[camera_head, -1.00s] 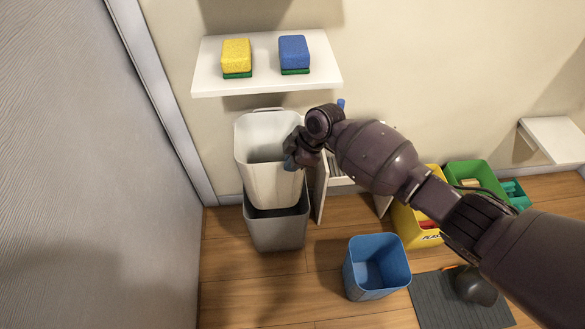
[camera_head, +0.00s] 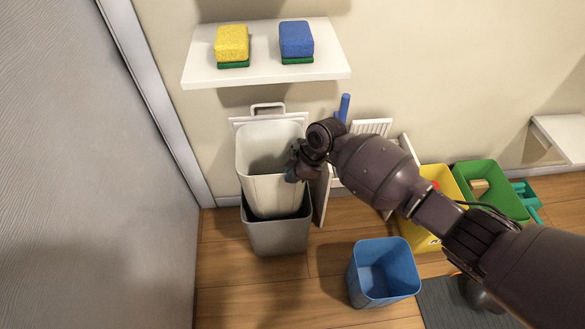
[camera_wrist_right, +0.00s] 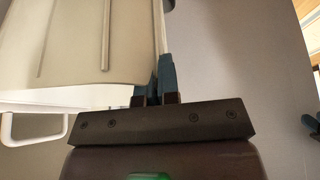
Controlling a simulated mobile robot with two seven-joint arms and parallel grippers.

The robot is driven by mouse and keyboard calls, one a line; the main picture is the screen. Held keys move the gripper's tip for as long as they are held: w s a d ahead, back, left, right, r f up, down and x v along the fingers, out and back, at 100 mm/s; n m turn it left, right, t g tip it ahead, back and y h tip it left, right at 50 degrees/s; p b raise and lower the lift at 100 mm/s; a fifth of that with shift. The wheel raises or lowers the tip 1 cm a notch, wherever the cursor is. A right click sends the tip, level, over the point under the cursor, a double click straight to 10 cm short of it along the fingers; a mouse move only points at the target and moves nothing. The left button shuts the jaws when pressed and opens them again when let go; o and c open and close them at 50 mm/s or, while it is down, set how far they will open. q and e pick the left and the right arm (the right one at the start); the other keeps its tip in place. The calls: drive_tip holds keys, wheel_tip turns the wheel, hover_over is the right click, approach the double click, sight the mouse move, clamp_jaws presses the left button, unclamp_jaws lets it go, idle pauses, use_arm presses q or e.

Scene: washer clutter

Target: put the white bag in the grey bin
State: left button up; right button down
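The white bag (camera_head: 270,192) is a stiff, open-topped, bin-like liner, upright above the grey bin (camera_head: 277,238). Its lower end overlaps the grey bin's mouth and appears to be just inside the rim; how deep it reaches is hidden. My right gripper (camera_head: 292,170) is at the bag's right upper edge. In the wrist view the blue-tipped fingers (camera_wrist_right: 157,80) are closed on an edge of the pale bag wall (camera_wrist_right: 75,45). My left gripper is not in view.
A white shelf (camera_head: 265,74) with yellow and blue sponges overhangs behind. A white panel with a handle (camera_head: 267,106) stands behind the bag. A blue bin (camera_head: 365,287), yellow bin (camera_head: 422,240) and green bin (camera_head: 500,190) stand right. A grey wall or door closes off the left.

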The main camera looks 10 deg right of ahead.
sight(293, 199)
wheel_tip(293, 199, down, 5)
drive_tip(key=shift+f+b, duration=0.1)
drive_tip(key=shift+b, duration=1.1)
drive_tip(key=shift+f+b, duration=0.95)
drive_tip(key=shift+f, duration=1.05)
drive_tip(key=shift+f+b, duration=0.7)
drive_tip(key=shift+f, duration=4.5)
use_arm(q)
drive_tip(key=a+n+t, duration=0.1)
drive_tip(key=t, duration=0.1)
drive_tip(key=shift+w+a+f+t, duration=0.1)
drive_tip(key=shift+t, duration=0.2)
use_arm(e)
drive_tip(key=shift+f, duration=0.1)
